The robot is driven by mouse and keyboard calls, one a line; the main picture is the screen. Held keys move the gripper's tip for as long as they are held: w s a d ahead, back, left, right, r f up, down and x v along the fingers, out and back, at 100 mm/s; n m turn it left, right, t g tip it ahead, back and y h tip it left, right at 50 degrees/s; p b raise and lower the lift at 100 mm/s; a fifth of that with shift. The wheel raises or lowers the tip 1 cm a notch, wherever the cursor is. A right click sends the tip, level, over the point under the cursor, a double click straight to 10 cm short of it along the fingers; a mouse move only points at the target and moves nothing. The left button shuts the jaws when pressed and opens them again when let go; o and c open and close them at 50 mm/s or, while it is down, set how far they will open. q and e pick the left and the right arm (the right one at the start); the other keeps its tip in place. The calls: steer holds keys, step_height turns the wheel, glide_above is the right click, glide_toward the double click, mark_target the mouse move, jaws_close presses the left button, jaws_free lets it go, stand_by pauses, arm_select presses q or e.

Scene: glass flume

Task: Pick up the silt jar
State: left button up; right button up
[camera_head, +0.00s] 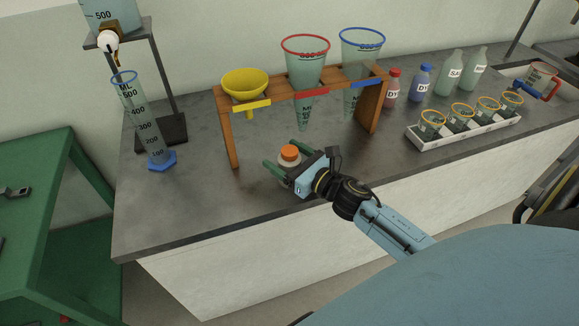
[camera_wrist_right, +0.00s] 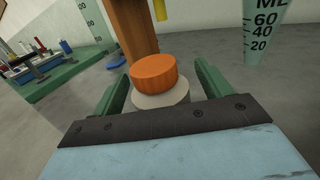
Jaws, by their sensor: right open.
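The lower part of the jar is hidden by the gripper. My left gripper is in neither view.
The wooden rack (camera_head: 230,137) holds a yellow funnel (camera_head: 245,84) and two clear cones above the jar. A graduated cylinder (camera_head: 140,120) stands left. Bottles and a white tray of cups (camera_head: 462,135) stand right. The bench front is clear.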

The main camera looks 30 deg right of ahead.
steer(key=shift+w+a, duration=0.2)
steer(key=shift+w, duration=0.3)
steer(key=c, duration=1.1)
